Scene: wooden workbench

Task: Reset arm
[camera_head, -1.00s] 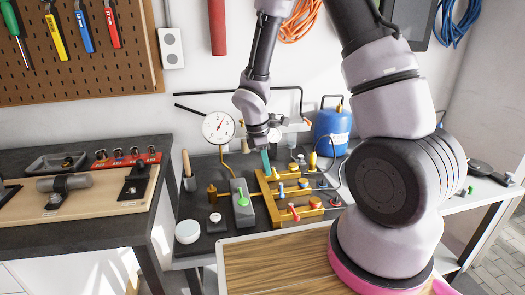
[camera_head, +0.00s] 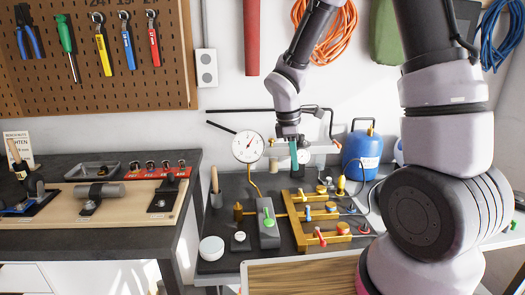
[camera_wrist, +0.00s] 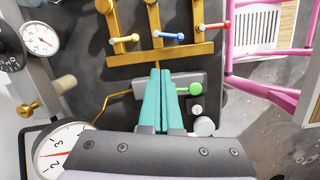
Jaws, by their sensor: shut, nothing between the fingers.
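My gripper (camera_head: 293,155) is at the end of my arm, above the back part of the dark workbench top. Its green fingers are closed together with nothing between them, and they show in the wrist view (camera_wrist: 155,98). In the wrist view the fingers hang over the grey block with the green lever (camera_wrist: 190,88) and the brass manifold (camera_wrist: 160,53). In the head view the brass manifold (camera_head: 297,222) stands in front of my gripper. The fingers look apart from the fixtures, though the exact height is hard to tell.
A pressure gauge (camera_head: 247,146) stands left of my gripper and a blue gas tank (camera_head: 362,154) right of it. A grey block with a green lever (camera_head: 268,225) and a white round pot (camera_head: 211,248) are in front. A pegboard with tools (camera_head: 95,60) hangs at left.

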